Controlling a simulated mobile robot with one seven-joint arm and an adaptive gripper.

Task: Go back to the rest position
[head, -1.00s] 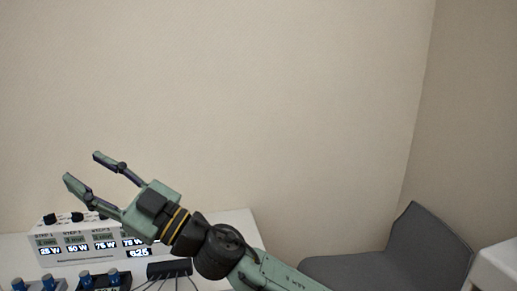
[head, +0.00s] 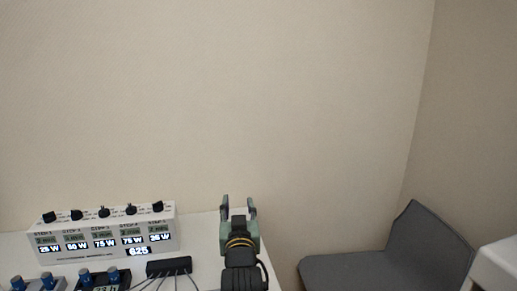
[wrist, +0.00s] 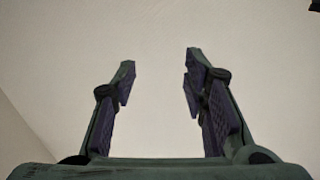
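My gripper (head: 238,205) is at the lower middle of the head view, over the right part of the white table (head: 205,228). Its fingers point up and away from me, toward the wall. In the wrist view my gripper (wrist: 158,90) shows both fingers spread wide with nothing between them, only the pale wall behind. The gripper is open and empty. Most of my arm is below the edge of the head view.
A white box (head: 105,240) with several black knobs and lit displays stands on the table at left. Smaller devices with blue knobs (head: 98,277) and a black block with cables (head: 168,267) are in front. A grey chair (head: 395,262) stands at right.

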